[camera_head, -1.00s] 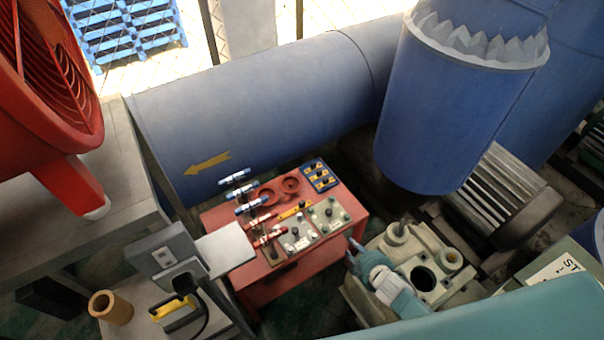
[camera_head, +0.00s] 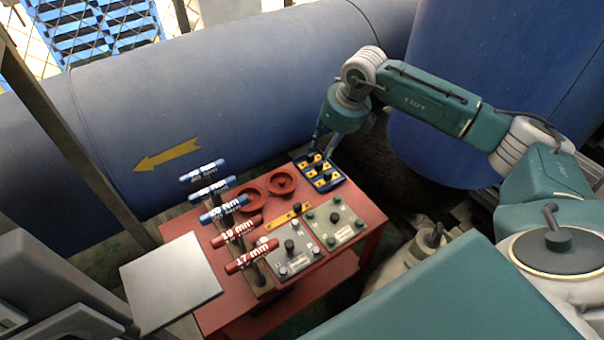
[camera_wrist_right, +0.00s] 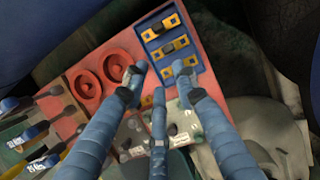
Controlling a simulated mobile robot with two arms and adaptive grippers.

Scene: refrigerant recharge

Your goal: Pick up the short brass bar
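Several short yellow, brass-like bars with black knobs lie in a blue tray (camera_head: 338,185) at the back right of the red cart; one is the middle bar (camera_head: 320,169). The tray (camera_wrist_right: 199,62) also shows in the right wrist view, with its top bar (camera_wrist_right: 176,22). A separate yellow bar (camera_head: 279,219) with a black knob lies on the cart top. I cannot tell which one is the short brass bar. My right gripper (camera_head: 322,137) is over the tray's back-left side. In the right wrist view, its fingers (camera_wrist_right: 160,74) are spread and empty. My left gripper is out of view.
The red cart (camera_head: 354,208) also holds two red round dishes (camera_head: 282,181), two grey knobbed panels (camera_head: 335,222) and a rack of labelled blue and red handles (camera_head: 235,230). A large blue pipe (camera_head: 240,80) runs behind.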

